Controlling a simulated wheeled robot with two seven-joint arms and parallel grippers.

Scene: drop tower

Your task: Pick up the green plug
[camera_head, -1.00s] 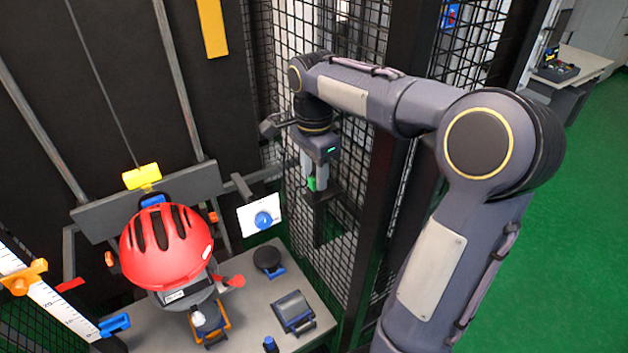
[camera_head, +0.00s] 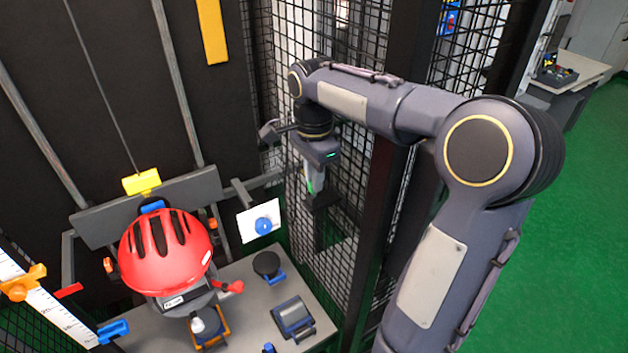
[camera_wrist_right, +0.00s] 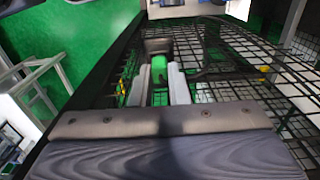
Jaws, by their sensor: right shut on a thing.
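The green plug (camera_wrist_right: 159,68) is between the two light grey fingers of my right gripper (camera_wrist_right: 159,86) in the right wrist view, with a dark block-like part (camera_wrist_right: 157,46) just beyond it. In the head view my right gripper (camera_head: 313,183) points down beside the mesh fence, and only a sliver of the green plug (camera_head: 309,186) shows between its fingers. The dark part (camera_head: 323,196) is directly under the fingertips. I cannot tell whether the plug still touches it. My left gripper is not in view.
Black mesh fencing (camera_head: 345,262) and a dark post surround my right gripper closely. A red helmet (camera_head: 165,250) sits over a grey bench (camera_head: 250,312) at the left, with a black round knob (camera_head: 267,263) and a dark blue-edged box (camera_head: 293,317). Green floor is open at the right.

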